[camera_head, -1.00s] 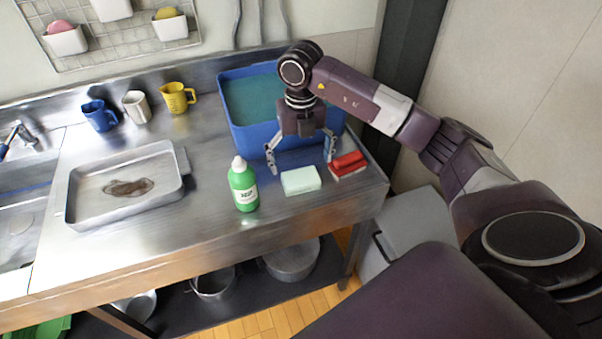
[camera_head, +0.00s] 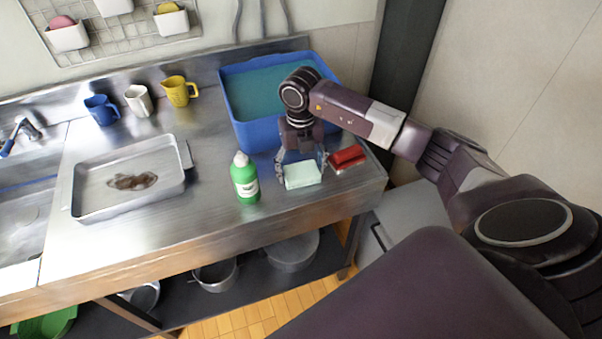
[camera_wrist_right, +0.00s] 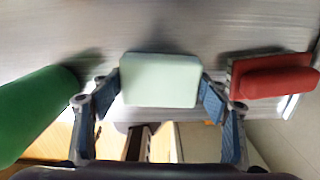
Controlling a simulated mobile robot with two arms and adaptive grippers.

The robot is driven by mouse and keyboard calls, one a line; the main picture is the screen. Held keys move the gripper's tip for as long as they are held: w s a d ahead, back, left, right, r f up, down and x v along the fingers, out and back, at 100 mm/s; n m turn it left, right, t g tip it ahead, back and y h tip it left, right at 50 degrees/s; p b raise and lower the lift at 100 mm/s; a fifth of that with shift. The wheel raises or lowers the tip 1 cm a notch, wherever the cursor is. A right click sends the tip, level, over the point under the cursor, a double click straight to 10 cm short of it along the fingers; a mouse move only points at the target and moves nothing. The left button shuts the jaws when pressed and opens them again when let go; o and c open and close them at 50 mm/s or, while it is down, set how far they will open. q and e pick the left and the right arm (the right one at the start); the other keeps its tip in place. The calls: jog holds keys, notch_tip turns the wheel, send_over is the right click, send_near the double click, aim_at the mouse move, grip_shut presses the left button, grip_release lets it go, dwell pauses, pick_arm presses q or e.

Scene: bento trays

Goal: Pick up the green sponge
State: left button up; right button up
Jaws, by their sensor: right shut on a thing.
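The green sponge (camera_head: 303,174) is a pale mint block near the front edge of the steel counter. My right gripper (camera_head: 301,167) is down at the sponge, with a finger at each of its sides. In the right wrist view the sponge (camera_wrist_right: 160,80) sits between the two fingertips of the gripper (camera_wrist_right: 160,88), and the gripper is shut on it. I cannot tell whether the sponge's underside touches the counter. My left gripper is not in view.
A green bottle (camera_head: 245,179) stands just left of the sponge and a red-handled brush (camera_head: 348,156) lies just right. A blue water tub (camera_head: 253,136) is behind. A metal tray (camera_head: 88,212) lies left, with cups behind it.

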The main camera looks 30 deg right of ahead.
jog(key=shift+c, duration=0.4)
jog(key=shift+w+r, duration=0.1)
jog(key=shift+r, duration=0.6)
notch_tip(320, 180, up, 10)
jog(key=b, duration=0.3)
notch_tip(320, 180, up, 9)
jog(key=p, duration=0.1)
send_over(301, 169)
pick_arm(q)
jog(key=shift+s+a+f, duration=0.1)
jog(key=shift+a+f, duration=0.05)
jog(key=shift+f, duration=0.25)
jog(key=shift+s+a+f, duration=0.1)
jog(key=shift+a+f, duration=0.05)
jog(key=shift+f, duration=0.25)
pick_arm(e)
jog(key=shift+a+f, duration=0.1)
jog(key=shift+f, duration=0.05)
jog(key=o, duration=0.4)
jog(key=c, duration=0.5)
